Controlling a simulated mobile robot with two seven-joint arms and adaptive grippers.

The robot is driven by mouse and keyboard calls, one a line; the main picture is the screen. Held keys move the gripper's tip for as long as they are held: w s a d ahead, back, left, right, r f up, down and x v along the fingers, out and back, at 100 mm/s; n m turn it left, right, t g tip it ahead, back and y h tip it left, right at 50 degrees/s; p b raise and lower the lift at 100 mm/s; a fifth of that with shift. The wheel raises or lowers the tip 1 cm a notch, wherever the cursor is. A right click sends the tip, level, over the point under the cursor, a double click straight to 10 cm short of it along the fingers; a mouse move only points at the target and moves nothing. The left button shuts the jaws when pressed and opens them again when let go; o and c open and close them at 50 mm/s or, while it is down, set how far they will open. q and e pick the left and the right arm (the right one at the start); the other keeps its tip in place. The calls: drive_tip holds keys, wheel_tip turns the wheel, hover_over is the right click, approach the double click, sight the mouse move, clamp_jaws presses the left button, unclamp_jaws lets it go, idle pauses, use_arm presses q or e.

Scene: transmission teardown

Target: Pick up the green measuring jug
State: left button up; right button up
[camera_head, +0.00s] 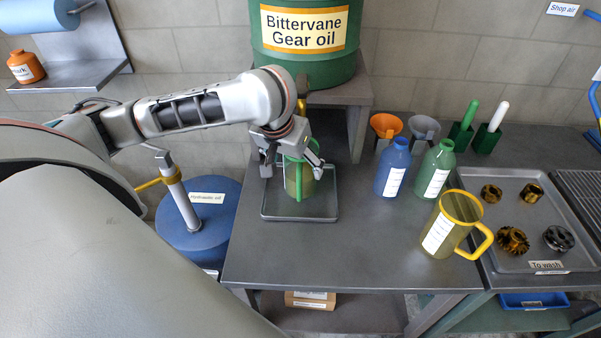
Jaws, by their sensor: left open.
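The green measuring jug (299,184) stands upright on a small grey drip tray (270,210) on the bench, below the big green gear oil drum. It is a see-through jug with a green rim and a green handle facing me. My left gripper (292,172) reaches down over the jug from above, open, with one finger on the left of it and the other at its right. The gripper hides part of the jug's rim. I cannot tell whether the fingers touch it. My right gripper is not in view.
A yellow-rimmed jug (453,223), a blue bottle (392,168) and a green bottle (434,170) stand to the right. Two funnels (386,126) and a tray of gears (512,205) are beyond. The green drum (306,62) overhangs behind. A blue drum (205,225) stands left. The front bench is clear.

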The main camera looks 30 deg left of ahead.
use_arm(q)
drive_tip(key=shift+x, duration=2.6)
drive_tip(key=shift+w+d, duration=0.1)
drive_tip(key=c, duration=1.6)
drive_tip(key=shift+r, duration=0.1)
